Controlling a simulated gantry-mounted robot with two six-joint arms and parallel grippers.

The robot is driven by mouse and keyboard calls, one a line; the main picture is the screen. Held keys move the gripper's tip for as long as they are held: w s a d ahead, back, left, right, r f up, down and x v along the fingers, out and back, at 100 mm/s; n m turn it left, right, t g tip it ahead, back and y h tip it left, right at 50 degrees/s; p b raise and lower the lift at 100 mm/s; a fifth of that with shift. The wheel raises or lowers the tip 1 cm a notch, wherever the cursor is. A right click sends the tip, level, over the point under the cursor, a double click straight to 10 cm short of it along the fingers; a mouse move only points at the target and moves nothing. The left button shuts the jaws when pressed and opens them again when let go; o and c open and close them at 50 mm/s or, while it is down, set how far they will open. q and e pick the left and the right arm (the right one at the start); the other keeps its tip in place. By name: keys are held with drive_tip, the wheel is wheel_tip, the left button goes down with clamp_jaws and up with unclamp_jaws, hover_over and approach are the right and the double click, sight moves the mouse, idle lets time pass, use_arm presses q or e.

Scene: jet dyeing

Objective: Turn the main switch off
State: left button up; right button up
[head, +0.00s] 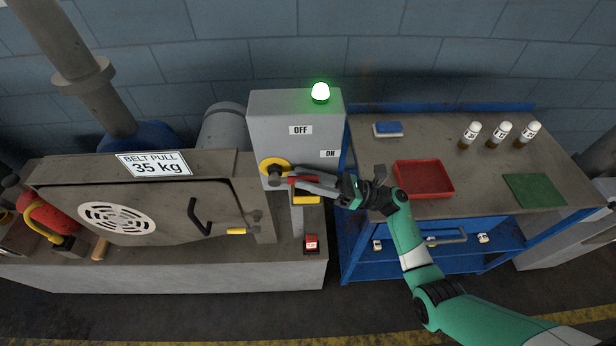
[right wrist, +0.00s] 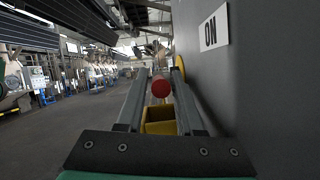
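The main switch is on a grey box (head: 262,125) with an OFF label (head: 300,130) at the top and an ON label (head: 330,154) at the right. Its yellow disc (head: 266,164) carries a lever with a red grip (head: 296,180), which points right, toward the ON side. My right gripper (head: 303,184) reaches in from the right around the lever. In the right wrist view the lever's round red end (right wrist: 161,88) sits between the two fingers, with a slight gap seeming to show on each side. My left gripper is not in view.
A green lamp (head: 320,92) glows on top of the box. A yellow block (head: 305,199) sits just below the lever. A machine door with a handle (head: 198,216) is at left. At right, a bench holds a red tray (head: 423,179), a green mat (head: 534,190) and several bottles.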

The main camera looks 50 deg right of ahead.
drive_tip(key=shift+c, duration=0.2)
clamp_jaws()
drive_tip(key=shift+r, duration=0.1)
idle(1.1)
